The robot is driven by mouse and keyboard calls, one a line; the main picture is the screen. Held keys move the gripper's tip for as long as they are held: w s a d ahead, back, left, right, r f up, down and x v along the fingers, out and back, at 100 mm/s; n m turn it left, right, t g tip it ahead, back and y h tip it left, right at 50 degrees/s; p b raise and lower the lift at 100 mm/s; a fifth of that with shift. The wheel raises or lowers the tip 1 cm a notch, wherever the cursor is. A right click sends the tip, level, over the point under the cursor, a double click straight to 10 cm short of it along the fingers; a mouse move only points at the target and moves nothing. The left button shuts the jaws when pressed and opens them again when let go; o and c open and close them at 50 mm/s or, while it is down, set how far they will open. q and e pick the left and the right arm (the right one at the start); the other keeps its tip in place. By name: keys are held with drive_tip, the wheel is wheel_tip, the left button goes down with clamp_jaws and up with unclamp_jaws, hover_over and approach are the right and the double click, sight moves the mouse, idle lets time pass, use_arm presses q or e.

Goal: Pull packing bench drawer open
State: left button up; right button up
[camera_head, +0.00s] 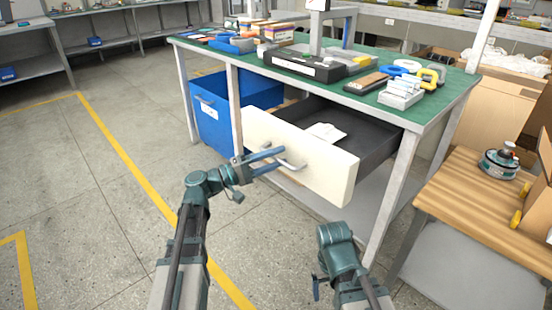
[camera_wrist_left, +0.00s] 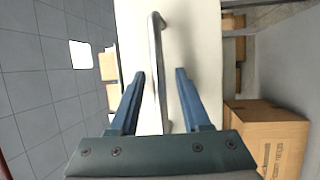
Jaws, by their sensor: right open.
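The packing bench drawer has a cream front (camera_head: 325,175) and stands pulled out from under the bench (camera_head: 440,108). Its dark tray (camera_head: 365,130) shows, with a white paper inside. My left gripper (camera_head: 275,157) is at the metal bar handle (camera_head: 292,165). In the left wrist view the handle (camera_wrist_left: 156,70) runs between the two blue fingers (camera_wrist_left: 160,85), which are apart with gaps on both sides. My right gripper (camera_head: 317,286) is low in front of the drawer, away from it, mostly hidden by its wrist; it is open and empty.
A blue bin (camera_head: 212,120) is under the bench, left of the drawer. A wooden table (camera_head: 460,195) with a round motor part (camera_head: 498,162) stands at the right. Tools and boxes lie on the green bench top. The floor at the left is clear.

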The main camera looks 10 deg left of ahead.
use_arm(q)
drive_tip(key=b+v, duration=0.2)
drive_tip(key=v, duration=1.1)
drive_tip(key=shift+s+a, duration=0.2)
drive_tip(key=shift+a, duration=0.2)
